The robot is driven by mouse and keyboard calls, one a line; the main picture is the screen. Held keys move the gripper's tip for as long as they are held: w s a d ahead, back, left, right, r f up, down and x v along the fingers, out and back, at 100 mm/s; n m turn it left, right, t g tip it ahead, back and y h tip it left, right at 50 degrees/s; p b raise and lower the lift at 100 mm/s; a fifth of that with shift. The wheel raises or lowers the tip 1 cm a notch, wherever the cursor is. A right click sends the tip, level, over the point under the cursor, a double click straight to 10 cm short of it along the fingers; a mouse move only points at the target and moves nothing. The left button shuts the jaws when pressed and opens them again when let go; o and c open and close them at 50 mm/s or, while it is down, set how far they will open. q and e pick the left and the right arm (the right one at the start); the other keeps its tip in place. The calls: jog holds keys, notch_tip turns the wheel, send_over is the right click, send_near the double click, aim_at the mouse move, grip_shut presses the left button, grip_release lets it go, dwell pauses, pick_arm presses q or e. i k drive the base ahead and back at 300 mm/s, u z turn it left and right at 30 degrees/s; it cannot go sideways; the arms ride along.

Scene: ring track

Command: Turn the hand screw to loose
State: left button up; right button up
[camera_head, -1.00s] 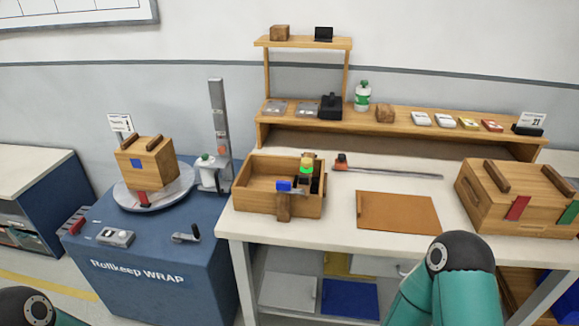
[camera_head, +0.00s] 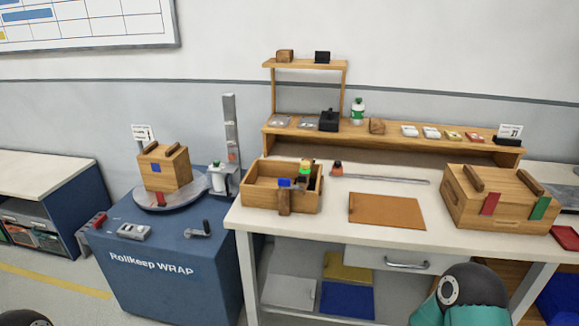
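No part is clearly marked as the hand screw. A small crank with a dark knob (camera_head: 201,229) sits on the front right of the blue Rollkeep WRAP cabinet (camera_head: 170,275). Behind it, a grey upright post (camera_head: 230,135) carries a carriage with a white roll (camera_head: 217,178); any screw there is too small to tell. A grey turntable (camera_head: 150,202) on the cabinet bears a wooden box (camera_head: 166,168). My grippers are both out of view. Only a teal link of my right arm shows at the bottom right, and a dark joint of my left arm at the bottom left corner.
The white workbench (camera_head: 385,242) stands right of the cabinet. It bears an open wooden tray (camera_head: 252,202), a brown mat (camera_head: 387,211), a long rod (camera_head: 385,176) and a large wooden box (camera_head: 470,212). A grey device (camera_head: 133,231) lies on the cabinet's front left.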

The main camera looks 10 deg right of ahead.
aim_at(305, 165)
jog(key=z, duration=0.15)
jog(key=i, duration=0.85)
